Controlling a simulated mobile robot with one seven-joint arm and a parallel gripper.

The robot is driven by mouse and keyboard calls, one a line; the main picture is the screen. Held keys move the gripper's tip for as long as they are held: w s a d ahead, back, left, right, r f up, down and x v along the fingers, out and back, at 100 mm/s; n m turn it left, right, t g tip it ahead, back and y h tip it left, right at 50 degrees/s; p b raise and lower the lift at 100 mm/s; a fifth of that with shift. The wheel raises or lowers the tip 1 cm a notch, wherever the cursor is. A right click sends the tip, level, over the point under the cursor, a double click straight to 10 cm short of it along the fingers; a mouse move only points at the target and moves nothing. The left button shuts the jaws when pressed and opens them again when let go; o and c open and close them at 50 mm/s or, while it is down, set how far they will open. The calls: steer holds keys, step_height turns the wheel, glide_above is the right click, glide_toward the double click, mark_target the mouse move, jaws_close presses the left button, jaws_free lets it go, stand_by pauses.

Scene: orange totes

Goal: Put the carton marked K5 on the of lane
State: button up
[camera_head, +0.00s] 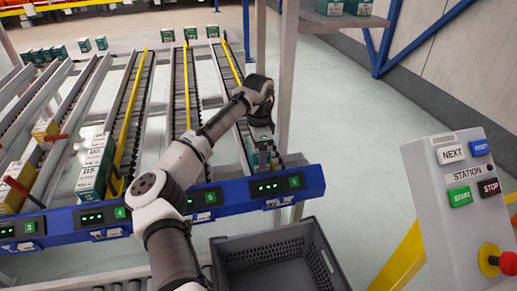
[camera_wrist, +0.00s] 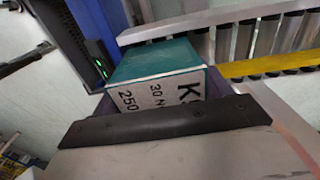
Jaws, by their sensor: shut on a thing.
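The carton marked K5 (camera_wrist: 160,80) is teal with a white label; the wrist view shows "K" with the rest cut off, "30 N" and "250". My gripper (camera_head: 261,140) is shut on it, and a dark jaw edge covers the carton's lower part in the wrist view. In the head view the carton (camera_head: 264,160) is mostly hidden below my gripper, at the front end of the rightmost roller lane (camera_head: 238,100). I cannot tell whether it touches the rollers.
A blue front rail (camera_head: 235,197) with green displays runs across the lane ends. Other cartons (camera_head: 95,165) stand in lanes to the left. An empty grey crate (camera_head: 280,262) is below the rail. A control box (camera_head: 465,200) stands at the right. A post (camera_head: 287,75) rises beside the rightmost lane.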

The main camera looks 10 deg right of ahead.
steer(key=o, duration=1.1)
steer(key=shift+o, duration=0.2)
step_height(320, 180, up, 14)
steer(key=shift+b, duration=0.35)
